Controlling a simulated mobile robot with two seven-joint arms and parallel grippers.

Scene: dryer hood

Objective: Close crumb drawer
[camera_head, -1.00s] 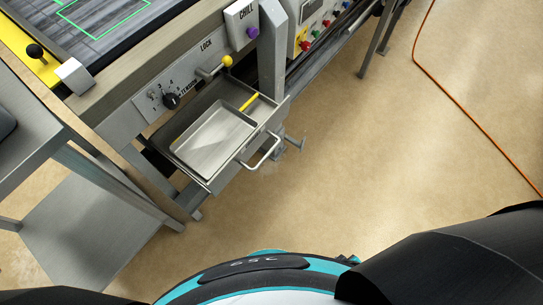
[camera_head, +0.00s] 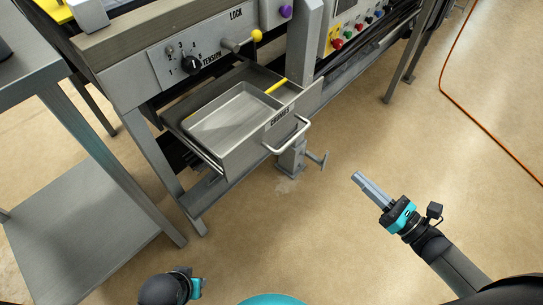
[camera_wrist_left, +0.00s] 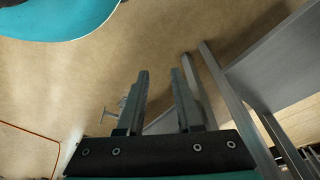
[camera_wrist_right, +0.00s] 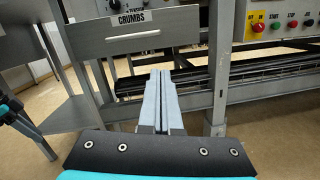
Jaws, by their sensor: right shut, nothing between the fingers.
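The crumb drawer (camera_head: 245,146) is pulled out from under the machine. Its front has a CRUMBS label (camera_head: 280,117) and a silver bar handle (camera_head: 290,139). A shallow metal tray (camera_head: 225,117) and a yellow strip (camera_head: 276,86) show inside it. The drawer front (camera_wrist_right: 170,35) also shows at the top of the right wrist view. My right gripper (camera_head: 357,178) is shut and empty, to the right of the handle and apart from it. Its closed fingers (camera_wrist_right: 160,75) point toward the machine below the drawer front. My left gripper (camera_wrist_left: 160,75) is open and empty, with floor between its fingers.
A steel side table (camera_head: 25,65) with a lower shelf (camera_head: 85,230) stands at the left. The LOCK lever (camera_head: 240,42) and tension dial (camera_head: 192,64) sit above the drawer. A machine foot (camera_head: 290,165) stands below the handle. Open floor lies to the right, with an orange cable (camera_head: 447,95).

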